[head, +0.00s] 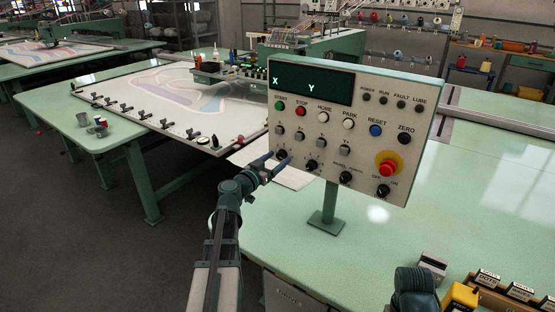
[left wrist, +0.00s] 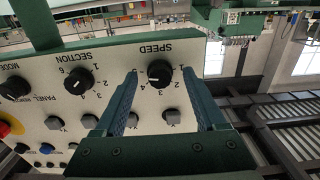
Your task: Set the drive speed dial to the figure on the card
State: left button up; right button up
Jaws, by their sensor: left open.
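The speed dial (head: 282,155) is a black knob at the lower left of the grey control panel (head: 355,125). In the left wrist view, the speed dial (left wrist: 160,74) appears upside down under the word SPEED, with figures around it. Its white mark seems to point to the lower left, towards 4; I cannot read it surely. My left gripper (head: 276,160) is open at the panel's lower left corner. Its two fingers (left wrist: 159,76) stand on either side of the dial in the wrist view, with gaps. I cannot make out a card with a readable figure.
The section dial (head: 311,165) sits just right of the speed dial. A red emergency button (head: 387,168) is at the panel's lower right. The panel's post (head: 328,203) stands on the green table (head: 380,250). Labelled boxes (head: 520,291) lie at the bottom right.

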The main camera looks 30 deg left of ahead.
pick_arm(q)
jog(key=shift+w, duration=0.4)
grip_shut()
dwell(0.4)
